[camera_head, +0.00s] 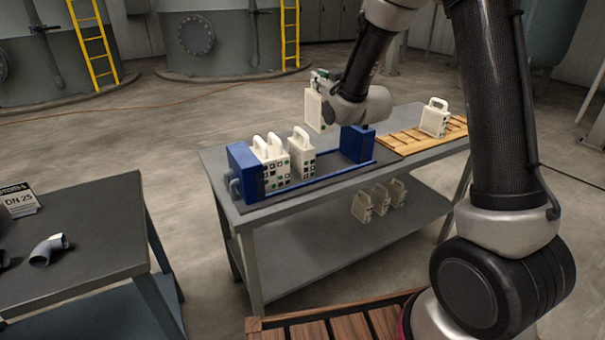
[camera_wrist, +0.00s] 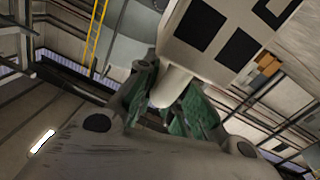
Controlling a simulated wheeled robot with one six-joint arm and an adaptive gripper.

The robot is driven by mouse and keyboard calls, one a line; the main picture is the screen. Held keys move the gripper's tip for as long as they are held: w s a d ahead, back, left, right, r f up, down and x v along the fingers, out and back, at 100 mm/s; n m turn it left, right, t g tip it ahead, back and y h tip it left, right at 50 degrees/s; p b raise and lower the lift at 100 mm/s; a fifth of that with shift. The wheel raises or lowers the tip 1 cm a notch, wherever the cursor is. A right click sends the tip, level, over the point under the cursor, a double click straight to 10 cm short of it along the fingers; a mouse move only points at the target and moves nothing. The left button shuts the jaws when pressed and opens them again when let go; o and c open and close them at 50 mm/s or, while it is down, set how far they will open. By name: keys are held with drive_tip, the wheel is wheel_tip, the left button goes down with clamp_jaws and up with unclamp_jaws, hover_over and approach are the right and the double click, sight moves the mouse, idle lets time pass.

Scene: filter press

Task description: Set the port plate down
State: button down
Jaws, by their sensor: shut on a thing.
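The port plate (camera_head: 314,108) is a cream plate that my gripper (camera_head: 322,80) holds in the air above the filter press on the grey table. In the wrist view the plate (camera_wrist: 215,35) shows dark square marks, and my gripper (camera_wrist: 170,95) is shut on its rounded handle (camera_wrist: 172,85). The press has a blue end block (camera_head: 243,172) at left, a second blue block (camera_head: 357,143) at right and blue rails between them. Several cream plates (camera_head: 270,160) stand against the left block. Another cream plate (camera_head: 301,152) stands a little apart to their right.
A wooden slatted rack (camera_head: 405,138) at the table's right end bears one cream plate (camera_head: 434,118). More plates (camera_head: 378,200) stand on the lower shelf (camera_head: 320,235). A second table (camera_head: 85,235) at left holds a grey pipe elbow (camera_head: 48,249) and a DN 25 sign (camera_head: 18,200).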

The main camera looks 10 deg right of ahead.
sight(316, 129)
drive_tip(key=shift+w+a+r+n+y, duration=0.1)
drive_tip(key=shift+a+r+n+y, duration=0.1)
drive_tip(key=shift+r, duration=0.35)
drive_tip(key=shift+w+a+r+n+y, duration=0.1)
drive_tip(key=shift+r+n+y, duration=0.1)
drive_tip(key=shift+r, duration=0.3)
wheel_tip(316, 129, down, 18)
drive_tip(key=shift+r, duration=0.15)
drive_tip(key=c, duration=1.5)
unclamp_jaws()
